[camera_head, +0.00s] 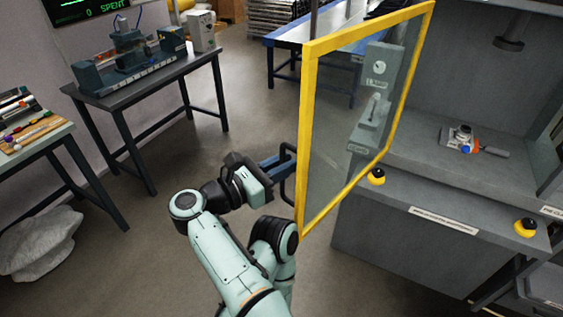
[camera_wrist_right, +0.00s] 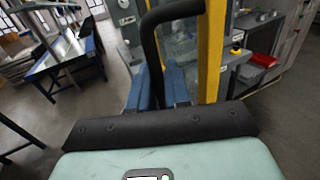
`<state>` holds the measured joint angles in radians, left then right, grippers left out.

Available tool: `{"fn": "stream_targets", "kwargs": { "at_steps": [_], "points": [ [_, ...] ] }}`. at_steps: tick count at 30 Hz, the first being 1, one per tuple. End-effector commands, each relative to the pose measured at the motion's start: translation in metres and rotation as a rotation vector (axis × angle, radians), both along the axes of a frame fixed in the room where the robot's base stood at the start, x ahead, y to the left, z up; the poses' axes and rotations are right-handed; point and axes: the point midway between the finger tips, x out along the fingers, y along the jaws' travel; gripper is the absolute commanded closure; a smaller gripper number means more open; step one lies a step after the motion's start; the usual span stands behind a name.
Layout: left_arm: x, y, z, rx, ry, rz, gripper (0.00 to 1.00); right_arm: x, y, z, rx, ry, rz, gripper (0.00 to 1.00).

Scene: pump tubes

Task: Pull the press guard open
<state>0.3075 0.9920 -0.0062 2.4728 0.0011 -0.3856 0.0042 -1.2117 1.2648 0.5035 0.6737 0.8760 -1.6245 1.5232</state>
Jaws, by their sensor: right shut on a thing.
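The press guard (camera_head: 307,126) is a clear panel in a yellow frame, swung out from the front of the grey press (camera_head: 400,222). Its dark handle (camera_head: 287,172) is on the frame's near left edge. My right gripper (camera_head: 278,168) is at this handle with its blue fingers shut on it. In the right wrist view the black handle bar (camera_wrist_right: 150,45) curves down between the blue fingers, beside the yellow frame post (camera_wrist_right: 211,50). My left gripper is in neither view.
Yellow buttons (camera_head: 376,177) sit on the press front. A dark bench (camera_head: 145,75) with a machine stands at the left. The floor between bench and press is clear.

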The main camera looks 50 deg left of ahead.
Motion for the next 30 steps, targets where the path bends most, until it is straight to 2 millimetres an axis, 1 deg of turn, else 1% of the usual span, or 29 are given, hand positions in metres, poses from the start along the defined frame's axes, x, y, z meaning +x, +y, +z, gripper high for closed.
{"fn": "stream_targets", "kwargs": {
  "at_steps": [1, 21, 22, 23, 30],
  "points": [
    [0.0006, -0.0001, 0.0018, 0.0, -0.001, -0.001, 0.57, 0.0006, -0.0006, 0.0029, 0.001, -0.005, -0.006, 1.0],
    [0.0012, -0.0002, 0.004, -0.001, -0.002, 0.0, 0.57, 0.0023, -0.0005, 0.0018, 0.001, -0.004, -0.022, 1.0],
    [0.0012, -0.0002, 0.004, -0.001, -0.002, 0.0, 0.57, 0.0024, -0.0005, 0.0017, 0.001, -0.004, -0.022, 0.73],
    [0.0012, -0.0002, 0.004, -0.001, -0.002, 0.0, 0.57, 0.0023, -0.0004, 0.0016, 0.001, -0.004, -0.021, 0.7],
    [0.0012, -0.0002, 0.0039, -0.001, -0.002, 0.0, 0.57, 0.002, 0.0, 0.0005, 0.0, -0.002, -0.02, 0.7]
  ]
}}
